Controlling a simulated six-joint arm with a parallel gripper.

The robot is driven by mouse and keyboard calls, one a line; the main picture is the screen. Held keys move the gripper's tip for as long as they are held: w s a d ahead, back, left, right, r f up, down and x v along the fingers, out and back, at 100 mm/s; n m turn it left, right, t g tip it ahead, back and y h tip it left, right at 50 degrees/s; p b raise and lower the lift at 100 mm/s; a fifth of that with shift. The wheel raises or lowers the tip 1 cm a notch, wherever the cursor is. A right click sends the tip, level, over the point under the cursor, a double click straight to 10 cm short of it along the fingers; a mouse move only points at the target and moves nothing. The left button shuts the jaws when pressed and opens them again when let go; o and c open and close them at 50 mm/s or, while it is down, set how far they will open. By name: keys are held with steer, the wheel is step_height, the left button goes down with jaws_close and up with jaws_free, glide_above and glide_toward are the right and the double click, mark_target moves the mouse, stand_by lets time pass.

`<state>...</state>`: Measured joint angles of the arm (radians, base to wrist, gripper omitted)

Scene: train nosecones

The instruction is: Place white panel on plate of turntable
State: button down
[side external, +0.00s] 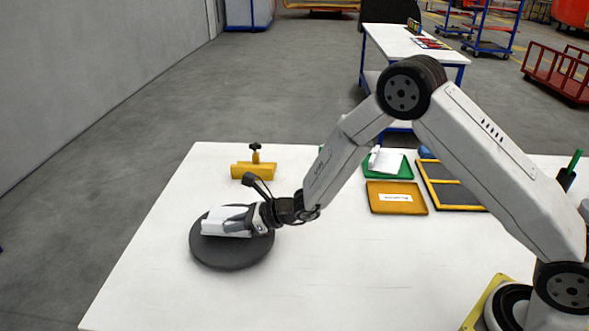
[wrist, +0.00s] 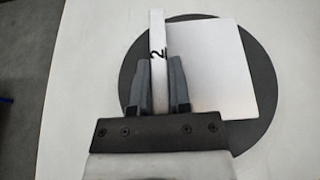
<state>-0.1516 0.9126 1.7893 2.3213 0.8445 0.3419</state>
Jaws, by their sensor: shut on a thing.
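The dark round turntable plate (side external: 230,260) lies near the front left of the white table; it also shows in the wrist view (wrist: 262,90). The white panel (side external: 222,216) is over the plate, with a broad flat face (wrist: 210,75) and a narrow white strip marked "2" along its left side. My gripper (wrist: 159,62) is shut on that strip, one finger on each side. In the side view my gripper (side external: 235,223) is low over the plate. I cannot tell whether the panel touches the plate.
A yellow block with a black knob (side external: 254,170) stands behind the plate. The table front (side external: 330,280) is clear.

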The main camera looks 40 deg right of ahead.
mark_target(241, 233)
steer(key=shift+f, duration=1.45)
steer(key=shift+f, duration=0.15)
steer(key=c, duration=0.6)
jaws_free()
steer(key=shift+o, duration=0.2)
steer(key=shift+s+d+r, duration=0.1)
steer(key=shift+r, duration=0.1)
steer(key=v, duration=1.1)
steer(key=shift+s+d, duration=0.3)
steer(key=shift+s+a, duration=0.1)
